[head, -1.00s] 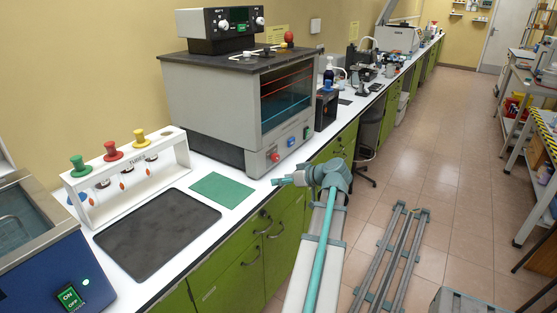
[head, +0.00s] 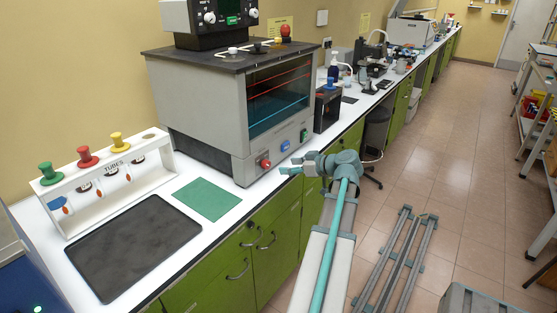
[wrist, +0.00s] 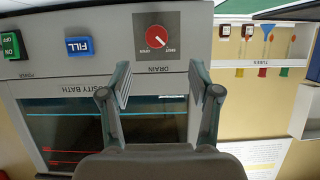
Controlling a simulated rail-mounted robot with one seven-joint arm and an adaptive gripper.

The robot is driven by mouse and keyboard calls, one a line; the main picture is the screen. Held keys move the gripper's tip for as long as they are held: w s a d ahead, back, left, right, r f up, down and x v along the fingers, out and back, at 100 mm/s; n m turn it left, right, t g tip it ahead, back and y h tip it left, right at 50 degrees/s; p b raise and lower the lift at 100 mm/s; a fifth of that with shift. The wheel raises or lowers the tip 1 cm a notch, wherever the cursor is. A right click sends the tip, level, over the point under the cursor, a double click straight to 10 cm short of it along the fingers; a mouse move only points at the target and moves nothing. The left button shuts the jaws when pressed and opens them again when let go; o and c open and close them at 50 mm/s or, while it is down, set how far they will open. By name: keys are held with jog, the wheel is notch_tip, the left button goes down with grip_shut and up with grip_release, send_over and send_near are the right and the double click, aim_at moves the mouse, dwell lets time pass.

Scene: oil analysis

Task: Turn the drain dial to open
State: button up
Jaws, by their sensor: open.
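The red drain dial (wrist: 160,38) sits on a dark grey square plate, upside down in the wrist view, with OPEN and SHUT labels beside it. A pale mark crosses the dial on a slant; I cannot tell which label it points to. The dial also shows in the head view (head: 265,164), low on the front of the grey viscosity bath (head: 200,112). My gripper (wrist: 160,72) is open and empty. In the wrist view its fingers are spread below the dial, with the dial centred between them and apart from both. In the head view my gripper (head: 288,168) is right of the dial.
The blue FILL button (wrist: 80,46) and green power switch (wrist: 11,45) share the bath's front panel. A green mat (head: 207,198), dark tray (head: 135,245) and white tube rack (head: 110,185) stand left of the bath.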

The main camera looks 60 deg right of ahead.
aim_at(269, 166)
jog(key=x, duration=0.3)
jog(key=p+x, duration=0.1)
jog(key=x, duration=0.3)
jog(key=p+x, duration=0.1)
jog(key=x, duration=0.2)
jog(key=shift+w+d+f, duration=0.15)
jog(key=shift+w+d, duration=0.15)
jog(key=shift+w, duration=0.05)
jog(key=c, duration=1.1)
